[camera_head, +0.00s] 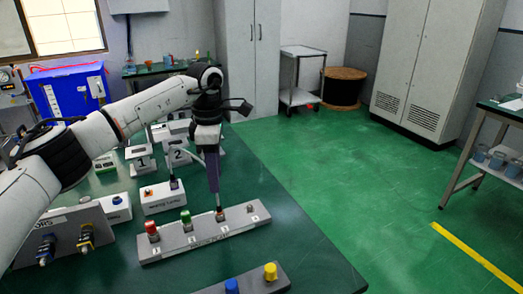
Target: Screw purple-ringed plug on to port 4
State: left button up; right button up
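A grey port strip (236,226) lies on the green table, with a red plug (152,230) and a green plug (186,220) standing on its left half. My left gripper (215,185) points down over the strip's right half. A long purple piece hangs below its wrist; I cannot tell whether this is fingers or a held part. Its lower end is at or just above a small dark-red and blue fitting (220,215), third from the left. A bare port (251,208) is at the right end. No purple ring is clear. My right gripper is out of view.
A front strip (255,284) carries a blue plug (231,286) and a yellow plug (270,271). A white box (163,198) and number stands 1 (141,160) and 2 (178,154) are behind. A grey panel (65,238) stands left. The table's right side is clear.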

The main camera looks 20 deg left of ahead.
aim_at(173, 185)
jog(key=k, duration=1)
